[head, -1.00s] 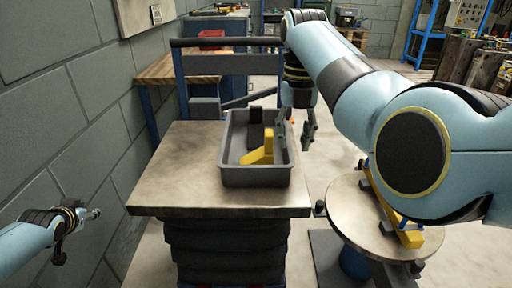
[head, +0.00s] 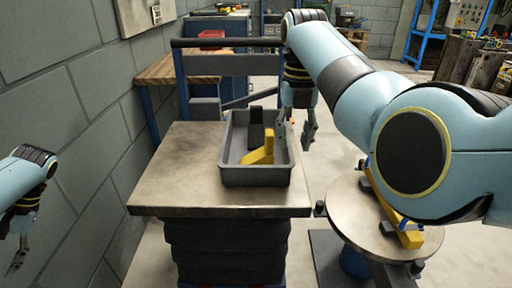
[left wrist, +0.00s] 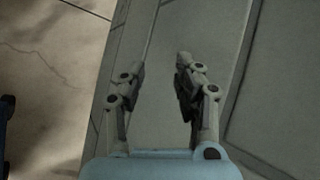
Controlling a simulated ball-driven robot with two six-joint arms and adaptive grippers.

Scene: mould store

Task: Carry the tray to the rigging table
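The grey tray (head: 257,178) sits level on a stone-coloured table top (head: 165,165). A black block (head: 256,118) and a yellow angled piece (head: 261,152) lie in it. My right gripper (head: 296,128) points down at the tray's right wall, toward its far end. Its fingers look apart, and I see no grip on the wall. My left gripper (head: 18,258) hangs low at the left edge, away from the tray. In the left wrist view its fingers (left wrist: 157,72) are spread with nothing between them. I cannot tell which surface is the rigging table.
A dark rail (head: 225,43) stands behind the tray's table. Beyond it is a wooden bench (head: 175,68). A block wall (head: 60,110) runs close along the left.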

